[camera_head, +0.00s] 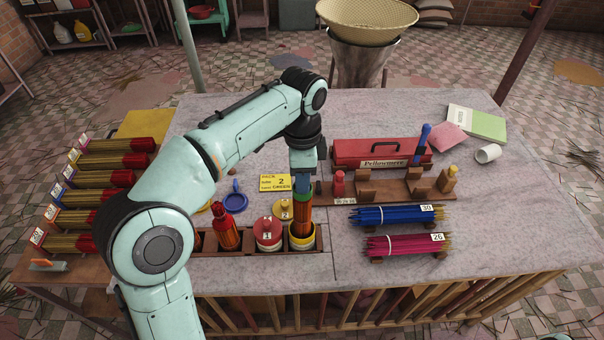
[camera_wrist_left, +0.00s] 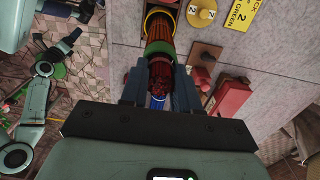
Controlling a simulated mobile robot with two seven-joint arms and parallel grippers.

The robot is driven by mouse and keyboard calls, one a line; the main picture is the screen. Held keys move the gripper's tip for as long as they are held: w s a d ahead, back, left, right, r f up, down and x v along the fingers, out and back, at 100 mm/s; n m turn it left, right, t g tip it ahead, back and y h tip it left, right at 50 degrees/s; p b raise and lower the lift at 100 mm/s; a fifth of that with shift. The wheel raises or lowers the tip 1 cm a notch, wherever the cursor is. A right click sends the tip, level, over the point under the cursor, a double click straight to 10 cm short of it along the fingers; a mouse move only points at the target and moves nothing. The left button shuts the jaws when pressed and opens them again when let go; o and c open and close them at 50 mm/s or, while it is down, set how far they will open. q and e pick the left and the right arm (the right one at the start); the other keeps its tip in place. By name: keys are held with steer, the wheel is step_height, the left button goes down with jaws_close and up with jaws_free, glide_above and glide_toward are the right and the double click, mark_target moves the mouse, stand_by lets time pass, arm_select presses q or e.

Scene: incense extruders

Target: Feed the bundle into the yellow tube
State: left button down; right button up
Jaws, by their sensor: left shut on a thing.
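My left gripper (camera_head: 302,180) is shut on a bundle of reddish-brown sticks (camera_head: 301,216) with a green band round it. The bundle stands roughly upright, and its lower end meets the mouth of the yellow tube (camera_head: 302,243) in the rack. How deep it sits inside is hidden. In the left wrist view the left gripper (camera_wrist_left: 158,92) has the bundle (camera_wrist_left: 160,31) between its fingers, and the yellow tube's rim (camera_wrist_left: 161,12) surrounds the far end. A yellow lid (camera_head: 283,209) with a knob lies behind the rack. My right gripper is not in view.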

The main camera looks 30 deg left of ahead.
mark_target(302, 203)
arm_select(q)
steer(key=shift+f+b, duration=1.65)
steer(key=shift+f, duration=1.85)
steer(key=shift+f+b, duration=2.15)
steer(key=shift+f, duration=1.65)
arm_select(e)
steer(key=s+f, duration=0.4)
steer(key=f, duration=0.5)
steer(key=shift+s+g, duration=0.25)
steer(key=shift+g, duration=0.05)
arm_select(q)
steer(key=c, duration=0.8)
jaws_free()
steer(key=shift+o, duration=0.2)
steer(key=shift+r, duration=0.1)
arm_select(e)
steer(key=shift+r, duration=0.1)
arm_select(q)
step_height(302, 203, up, 4)
steer(key=p, duration=0.4)
steer(key=shift+r, duration=0.25)
steer(key=shift+r+p, duration=1.25)
steer(key=shift+r, duration=0.45)
steer(key=shift+f, duration=0.1)
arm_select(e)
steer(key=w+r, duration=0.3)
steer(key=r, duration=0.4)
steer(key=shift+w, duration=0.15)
